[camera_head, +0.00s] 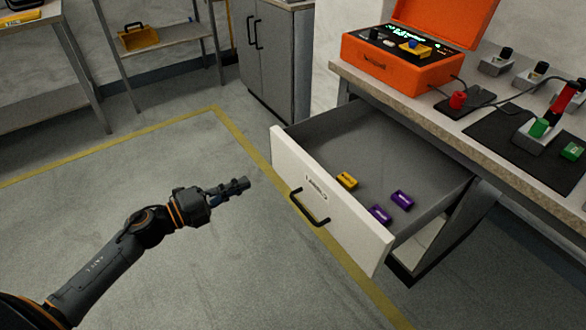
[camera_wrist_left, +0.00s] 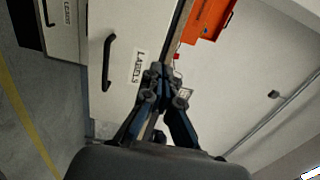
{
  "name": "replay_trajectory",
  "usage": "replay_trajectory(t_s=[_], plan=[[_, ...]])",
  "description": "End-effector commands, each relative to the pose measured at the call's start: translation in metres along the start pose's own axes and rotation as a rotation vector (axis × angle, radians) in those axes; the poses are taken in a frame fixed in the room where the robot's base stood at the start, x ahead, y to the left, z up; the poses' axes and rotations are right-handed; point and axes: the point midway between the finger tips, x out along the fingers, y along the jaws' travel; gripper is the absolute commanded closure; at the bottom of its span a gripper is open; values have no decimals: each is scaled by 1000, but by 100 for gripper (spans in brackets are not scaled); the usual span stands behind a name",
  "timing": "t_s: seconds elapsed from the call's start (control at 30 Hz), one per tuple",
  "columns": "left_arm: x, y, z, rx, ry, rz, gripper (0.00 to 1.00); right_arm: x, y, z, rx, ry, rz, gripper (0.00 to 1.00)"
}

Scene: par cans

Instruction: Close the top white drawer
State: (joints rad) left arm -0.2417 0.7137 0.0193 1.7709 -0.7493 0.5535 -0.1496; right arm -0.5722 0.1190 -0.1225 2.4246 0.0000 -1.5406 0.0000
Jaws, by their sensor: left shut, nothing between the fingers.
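The top white drawer (camera_head: 325,205) is pulled far out from under the bench in the head view. Its front has a black handle (camera_head: 309,207) and a label. An orange block (camera_head: 347,180) and two purple blocks (camera_head: 402,200) lie inside it. My left gripper (camera_head: 243,184) is shut and empty, in front of the drawer and left of the handle, apparently apart from it. In the left wrist view, the gripper (camera_wrist_left: 166,82) shows before a labelled white drawer front (camera_wrist_left: 118,68) with a black handle. My right gripper is not in view.
An orange case (camera_head: 400,65) with an open lid stands on the bench (camera_head: 440,115), beside several small devices. A grey cabinet (camera_head: 275,55) stands behind. The floor (camera_head: 150,170) left of the drawer is clear, with yellow lines.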

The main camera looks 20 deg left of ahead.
Motion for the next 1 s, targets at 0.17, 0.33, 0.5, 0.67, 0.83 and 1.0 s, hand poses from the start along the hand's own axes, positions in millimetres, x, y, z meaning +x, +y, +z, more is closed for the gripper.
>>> replay_trajectory(t_s=[0.17,0.33,0.5,0.67,0.83,1.0], plan=[[21,-2,0,2,1,-4,100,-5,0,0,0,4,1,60],[54,-2,1,0,0,-5,100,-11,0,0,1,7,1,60],[88,-1,1,-1,-2,-4,100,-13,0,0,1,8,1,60],[114,-1,1,-2,-2,-3,100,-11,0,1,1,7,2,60],[132,0,1,-3,-2,-2,100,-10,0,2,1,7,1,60],[138,0,1,-4,-2,0,100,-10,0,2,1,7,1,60]])
